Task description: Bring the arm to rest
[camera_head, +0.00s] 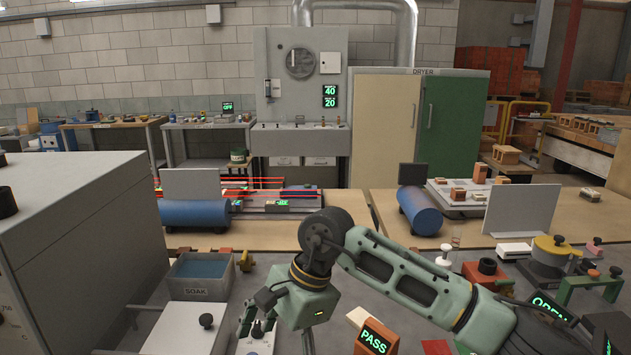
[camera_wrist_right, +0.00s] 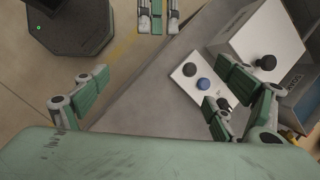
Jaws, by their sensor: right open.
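My right arm reaches in from the right in the head view and bends down to my right gripper (camera_head: 276,337). The gripper hangs over the bench, by a small white panel (camera_head: 256,347) with knobs. In the right wrist view the fingers of my right gripper (camera_wrist_right: 160,98) stand wide apart with nothing between them. The white panel (camera_wrist_right: 188,76) with a blue and a black knob lies below, close to the right-hand fingers. Green and grey finger-like parts at the top edge may be my left gripper (camera_wrist_right: 158,14); its opening is unclear.
A SOAK basin (camera_head: 203,292) and a white lid (camera_head: 185,330) stand left of the gripper. An orange PASS block (camera_head: 375,339) is close on its right. A grey cabinet (camera_head: 75,225) fills the left. Bare floor (camera_wrist_right: 130,65) shows left in the wrist view.

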